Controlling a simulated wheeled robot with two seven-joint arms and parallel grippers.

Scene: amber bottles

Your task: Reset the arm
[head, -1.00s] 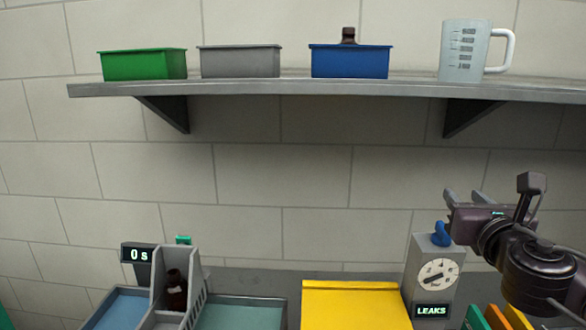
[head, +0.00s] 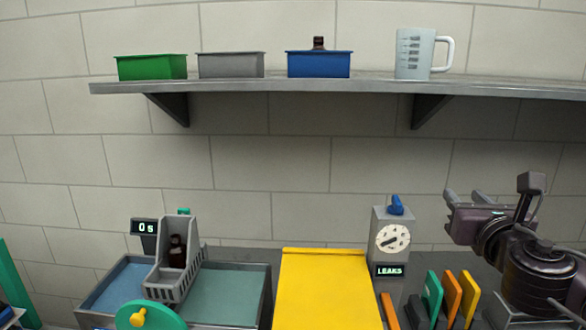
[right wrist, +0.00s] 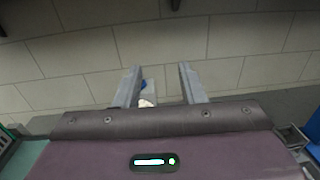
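My right gripper (head: 464,197) is raised at the right of the head view, to the right of the grey dial device. In the right wrist view its two fingers (right wrist: 160,88) are spread apart with nothing between them in its grasp; the blue knob and part of the dial show beyond the left finger. My left gripper is not in view. A dark amber bottle (head: 177,251) stands in the grey rack (head: 160,283) at lower left. Another bottle top (head: 319,43) sticks out of the blue bin (head: 319,64) on the shelf.
The shelf (head: 270,84) also bears a green bin (head: 151,67), a grey bin (head: 231,65) and a measuring jug (head: 414,54). A yellow board (head: 325,290) lies mid-bench. The dial device (head: 393,240) reads LEAKS. Coloured upright plates (head: 450,297) stand below my right arm.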

